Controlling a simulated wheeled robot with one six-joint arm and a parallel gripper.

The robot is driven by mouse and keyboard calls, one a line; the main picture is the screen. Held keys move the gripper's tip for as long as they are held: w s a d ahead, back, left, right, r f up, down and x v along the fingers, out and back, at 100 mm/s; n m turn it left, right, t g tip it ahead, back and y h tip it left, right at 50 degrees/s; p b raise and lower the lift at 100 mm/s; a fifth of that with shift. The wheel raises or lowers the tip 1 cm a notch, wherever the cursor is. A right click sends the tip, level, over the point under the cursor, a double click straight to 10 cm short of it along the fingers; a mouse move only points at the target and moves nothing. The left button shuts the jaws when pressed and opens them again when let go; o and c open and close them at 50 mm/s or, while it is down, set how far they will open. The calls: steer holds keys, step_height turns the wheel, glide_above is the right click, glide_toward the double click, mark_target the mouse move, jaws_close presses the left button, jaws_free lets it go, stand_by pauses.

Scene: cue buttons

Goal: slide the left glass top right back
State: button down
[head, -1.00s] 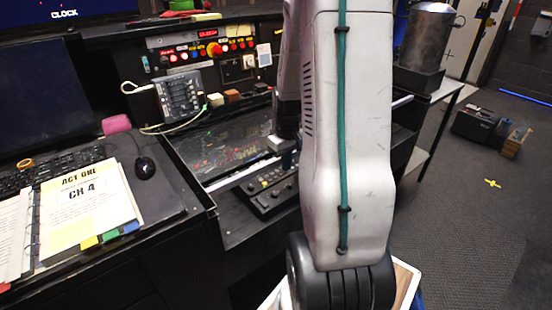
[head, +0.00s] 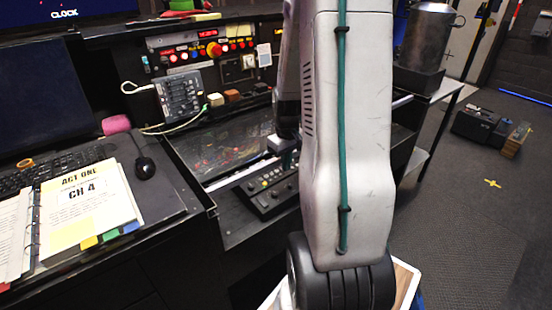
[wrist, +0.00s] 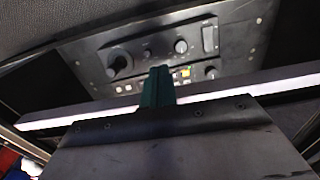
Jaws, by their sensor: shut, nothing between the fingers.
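The left glass top (head: 222,142) is a dark, shiny pane in the console in the head view, left of my arm, with small coloured bits visible through or on it. A pale strip runs along its front edge. My gripper (wrist: 158,88) shows in the wrist view as teal fingers, shut and empty. They lie across a long white strip (wrist: 75,117), and I cannot tell whether they touch it. In the head view, my gripper is partly visible near the glass top's right end. The glass top's right side is hidden by my arm.
A knob panel (head: 268,188) sits in front of the glass top; knobs (wrist: 181,46) also show in the wrist view. A keypad box (head: 180,95) with a cable stands behind. A mouse (head: 145,168) and binder (head: 85,205) lie at left. A metal urn (head: 427,38) stands at right.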

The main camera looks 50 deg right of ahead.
mark_target(241, 128)
steer(key=shift+w+d, duration=0.35)
steer(key=shift+w, duration=1.1)
steer(key=shift+w+d, duration=0.35)
steer(key=shift+w, duration=1.15)
steer(key=shift+w+d, duration=0.35)
steer(key=shift+w, duration=1.1)
steer(key=shift+w+d, duration=0.35)
steer(key=shift+w, duration=1.1)
steer(key=shift+w+d, duration=0.4)
steer(key=shift+w, duration=1.05)
steer(key=shift+w+d, duration=0.35)
steer(key=shift+w, duration=1.1)
steer(key=shift+w+d, duration=0.35)
steer(key=shift+w, duration=1.1)
steer(key=shift+w+d, duration=0.35)
steer(key=shift+w, duration=1.15)
steer(key=shift+w+d, duration=0.35)
steer(key=shift+w, duration=1.2)
